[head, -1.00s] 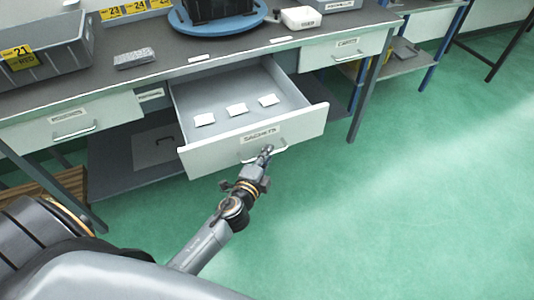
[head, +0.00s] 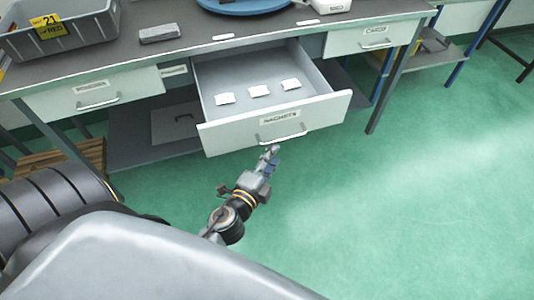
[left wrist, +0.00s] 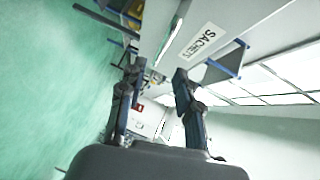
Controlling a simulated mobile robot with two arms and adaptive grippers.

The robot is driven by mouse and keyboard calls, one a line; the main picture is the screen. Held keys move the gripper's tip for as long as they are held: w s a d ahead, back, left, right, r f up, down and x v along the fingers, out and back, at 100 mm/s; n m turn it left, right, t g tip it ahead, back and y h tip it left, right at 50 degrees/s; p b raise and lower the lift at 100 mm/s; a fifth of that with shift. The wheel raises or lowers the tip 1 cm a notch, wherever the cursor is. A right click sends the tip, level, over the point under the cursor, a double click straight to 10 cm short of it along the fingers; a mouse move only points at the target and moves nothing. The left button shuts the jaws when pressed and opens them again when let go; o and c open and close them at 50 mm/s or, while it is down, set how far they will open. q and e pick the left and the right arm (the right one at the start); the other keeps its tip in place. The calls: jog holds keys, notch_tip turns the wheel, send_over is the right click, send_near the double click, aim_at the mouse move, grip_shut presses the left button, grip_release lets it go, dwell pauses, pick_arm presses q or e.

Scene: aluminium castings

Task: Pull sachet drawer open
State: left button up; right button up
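The sachet drawer (head: 222,138), a pale front with a SACHETS label, is pulled well out from under the bench in the head view. Three white sachets (head: 259,91) lie in a row inside it. Its bar handle (head: 283,140) is on the front below the label. My left gripper (head: 271,152) is just in front of and below the handle and looks clear of it. In the left wrist view, the gripper's two fingers (left wrist: 157,78) are spread with nothing held between them, and the label (left wrist: 201,41) shows just beyond. My right gripper is not in view.
A grey bin (head: 70,30) and a small grey block (head: 159,33) stand on the bench top (head: 190,53). Closed drawers sit left (head: 95,92) and right (head: 372,36) of the open one. The green floor (head: 430,200) to the right is clear.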

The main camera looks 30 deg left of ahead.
pick_arm(q)
jog(key=shift+s+r, duration=0.15)
jog(key=shift+s, duration=0.6)
jog(key=shift+s+r, duration=0.1)
jog(key=shift+s, duration=0.6)
jog(key=shift+d+f, duration=0.1)
jog(key=s+d+f+n+g+p, duration=0.1)
jog(key=s+f+n+g, duration=0.15)
jog(key=f, duration=0.65)
jog(key=s+d+f+n+g+h+p, duration=0.1)
jog(key=s+f+n+g, duration=0.15)
jog(key=f, duration=0.55)
jog(key=s+d+f+n+g+p, duration=0.15)
jog(key=s+f, duration=0.25)
jog(key=f, duration=0.5)
jog(key=s+a+f+n+g, duration=0.1)
jog(key=s+f+n+g, duration=0.1)
jog(key=s+f, duration=0.3)
jog(key=s+a+f+n+g, duration=0.2)
jog(key=s+f+g, duration=0.2)
jog(key=s, duration=0.7)
jog(key=s+a+f+n+g+p, duration=0.1)
jog(key=s+f+n+g, duration=0.1)
jog(key=s+f, duration=0.4)
jog(key=shift+s+a+f+n+g, duration=0.25)
jog(key=shift+s+f+n+g, duration=0.15)
jog(key=shift+s, duration=0.8)
